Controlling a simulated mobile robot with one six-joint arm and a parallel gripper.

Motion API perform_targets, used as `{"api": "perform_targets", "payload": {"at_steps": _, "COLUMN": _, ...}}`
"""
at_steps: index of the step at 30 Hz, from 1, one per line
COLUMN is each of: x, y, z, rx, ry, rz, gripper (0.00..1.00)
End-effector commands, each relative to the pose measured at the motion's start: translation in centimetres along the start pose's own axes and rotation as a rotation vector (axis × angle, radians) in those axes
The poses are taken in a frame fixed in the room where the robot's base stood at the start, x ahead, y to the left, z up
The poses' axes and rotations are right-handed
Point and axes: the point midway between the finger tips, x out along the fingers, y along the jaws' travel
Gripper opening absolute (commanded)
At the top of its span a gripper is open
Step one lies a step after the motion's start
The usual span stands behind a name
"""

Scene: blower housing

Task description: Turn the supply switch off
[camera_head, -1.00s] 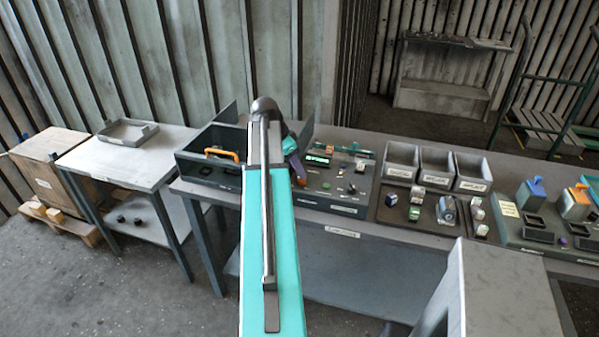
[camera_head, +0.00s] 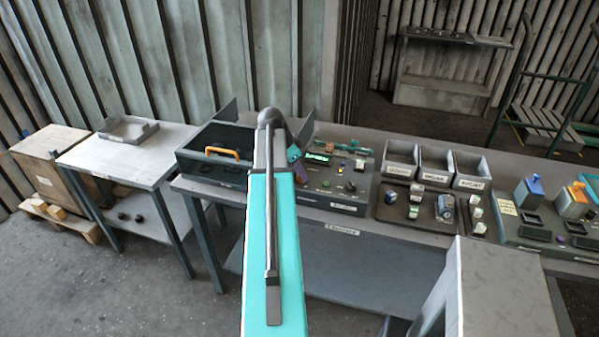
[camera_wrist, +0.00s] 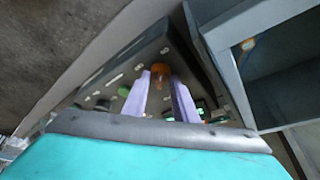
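In the wrist view the panel's face (camera_wrist: 105,86) shows at an angle. An orange knob (camera_wrist: 160,70) sits there, with a green button (camera_wrist: 123,91) to its left. I cannot read which control is the supply switch. My gripper (camera_wrist: 161,78) has two pale purple fingers, apart, with the orange knob between or just beyond their tips. Contact cannot be made out. In the head view my arm mostly hides the gripper.
A grey open bin with an orange handle (camera_head: 222,152) stands left of the panel; its wall (camera_wrist: 222,75) is close to my gripper in the wrist view. Right of the panel are three grey bins (camera_head: 436,165) and small parts. A grey table (camera_head: 505,290) stands at the front right.

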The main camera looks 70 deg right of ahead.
Motion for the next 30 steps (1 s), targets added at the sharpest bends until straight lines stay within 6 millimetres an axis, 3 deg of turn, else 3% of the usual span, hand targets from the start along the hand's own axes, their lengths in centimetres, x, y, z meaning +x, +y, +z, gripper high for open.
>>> {"api": "perform_targets", "payload": {"at_steps": 1, "x": -0.02, "y": -0.02, "z": 0.0, "rx": 0.0, "ry": 0.0, "rz": -0.001, "gripper": 0.16}}
{"api": "perform_targets", "payload": {"at_steps": 3, "x": -0.02, "y": -0.02, "z": -0.01, "rx": 0.0, "ry": 0.0, "rz": -0.001, "gripper": 0.04}}
{"api": "perform_targets", "payload": {"at_steps": 4, "x": -0.02, "y": -0.03, "z": 0.0, "rx": 0.0, "ry": 0.0, "rz": -0.001, "gripper": 0.03}}
{"api": "perform_targets", "payload": {"at_steps": 17, "x": 0.03, "y": 0.11, "z": 0.01, "rx": -0.053, "ry": 0.001, "rz": -0.024, "gripper": 0.03}}
{"api": "perform_targets", "payload": {"at_steps": 30, "x": 0.11, "y": 0.37, "z": -0.02, "rx": -0.301, "ry": 0.002, "rz": -0.128, "gripper": 0.03}}
